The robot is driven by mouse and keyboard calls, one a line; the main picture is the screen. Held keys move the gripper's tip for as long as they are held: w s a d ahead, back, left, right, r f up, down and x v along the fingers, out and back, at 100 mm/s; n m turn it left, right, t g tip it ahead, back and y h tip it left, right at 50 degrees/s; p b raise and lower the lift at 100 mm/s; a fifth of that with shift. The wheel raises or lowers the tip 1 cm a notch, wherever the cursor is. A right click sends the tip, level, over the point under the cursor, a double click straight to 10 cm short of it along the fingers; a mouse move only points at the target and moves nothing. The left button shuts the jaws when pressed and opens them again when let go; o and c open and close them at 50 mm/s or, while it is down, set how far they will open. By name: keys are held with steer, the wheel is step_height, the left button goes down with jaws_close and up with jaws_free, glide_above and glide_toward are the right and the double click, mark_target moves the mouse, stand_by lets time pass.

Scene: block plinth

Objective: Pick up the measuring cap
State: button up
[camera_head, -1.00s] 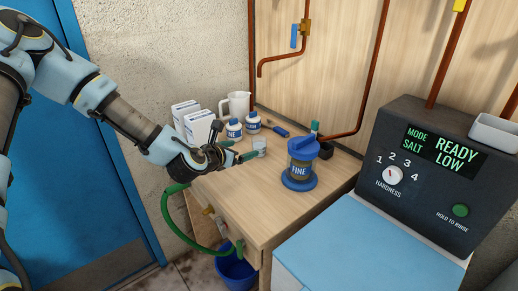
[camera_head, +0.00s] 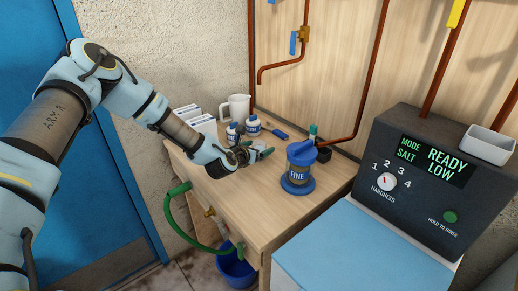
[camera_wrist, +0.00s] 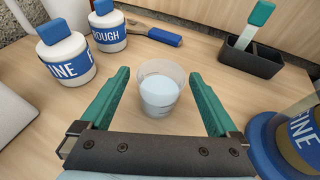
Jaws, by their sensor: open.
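The measuring cap is a small clear cup (camera_wrist: 160,96) standing upright on the wooden bench top, in the middle of the wrist view. It seems to hold something pale. My gripper (camera_wrist: 160,76) is open, with one green finger on each side of the cup and a gap visible on both sides. In the head view my gripper (camera_head: 260,153) is low over the bench and mostly hides the cup.
Two white bottles with blue caps, FINE (camera_wrist: 66,56) and ROUGH (camera_wrist: 108,28), stand at left. A blue-handled brush (camera_wrist: 152,32) lies behind. A black holder (camera_wrist: 250,58) and a blue FINE canister (camera_head: 300,165) stand at right. A jug (camera_head: 236,106) stands farther back.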

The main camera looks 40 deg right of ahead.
steer(key=shift+d+f, duration=0.1)
steer(key=shift+d, duration=0.05)
steer(key=c, duration=1.5)
